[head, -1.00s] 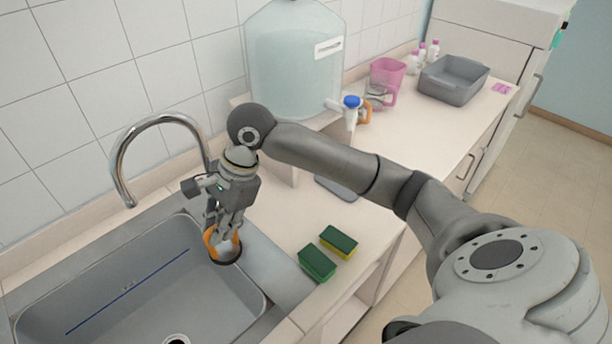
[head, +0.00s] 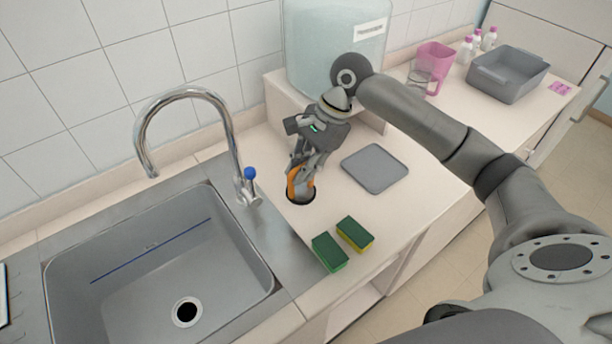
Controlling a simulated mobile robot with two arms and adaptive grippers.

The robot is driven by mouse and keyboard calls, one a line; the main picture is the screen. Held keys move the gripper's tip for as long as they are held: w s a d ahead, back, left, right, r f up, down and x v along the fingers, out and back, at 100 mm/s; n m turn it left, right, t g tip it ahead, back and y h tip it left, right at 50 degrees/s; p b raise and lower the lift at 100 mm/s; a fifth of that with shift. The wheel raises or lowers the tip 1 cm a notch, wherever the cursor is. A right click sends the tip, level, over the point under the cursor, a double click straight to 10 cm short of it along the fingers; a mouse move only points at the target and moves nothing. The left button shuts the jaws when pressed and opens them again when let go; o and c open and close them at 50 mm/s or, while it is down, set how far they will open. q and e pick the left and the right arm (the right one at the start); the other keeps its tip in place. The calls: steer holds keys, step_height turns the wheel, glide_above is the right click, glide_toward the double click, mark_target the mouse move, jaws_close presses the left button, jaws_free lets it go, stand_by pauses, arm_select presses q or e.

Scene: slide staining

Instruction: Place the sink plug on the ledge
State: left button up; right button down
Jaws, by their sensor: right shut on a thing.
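The sink plug (head: 301,201) shows as a dark round rim below my right gripper (head: 301,184). My right gripper points down and is shut on the plug, with orange showing at its fingertips. The fingers hide much of the plug. The plug is over the pale counter just right of the steel sink; I cannot tell whether it touches the counter. A pale ledge (head: 75,218) runs along the tiled wall behind the sink. My left gripper is out of view.
The sink (head: 150,262) is empty, its drain (head: 187,312) open. The tap (head: 232,150) stands behind it. Green-yellow sponges (head: 329,252) lie in front of the plug. A grey flat tray (head: 375,168) lies to the right. A large tank (head: 330,60) stands behind.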

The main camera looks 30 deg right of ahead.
steer(key=f, duration=0.1)
steer(key=w+d+f, duration=0.1)
steer(key=w+f, duration=0.1)
steer(key=f, duration=0.1)
steer(key=shift+w+d, duration=0.25)
steer(key=shift+d, duration=0.15)
step_height(320, 180, down, 3)
steer(key=shift+w+d+r+p, duration=0.1)
steer(key=shift+w+d+p, duration=0.05)
steer(key=shift+p, duration=0.8)
steer(key=shift+f, duration=0.4)
steer(key=c, duration=1.4)
jaws_free()
steer(key=shift+c, duration=0.2)
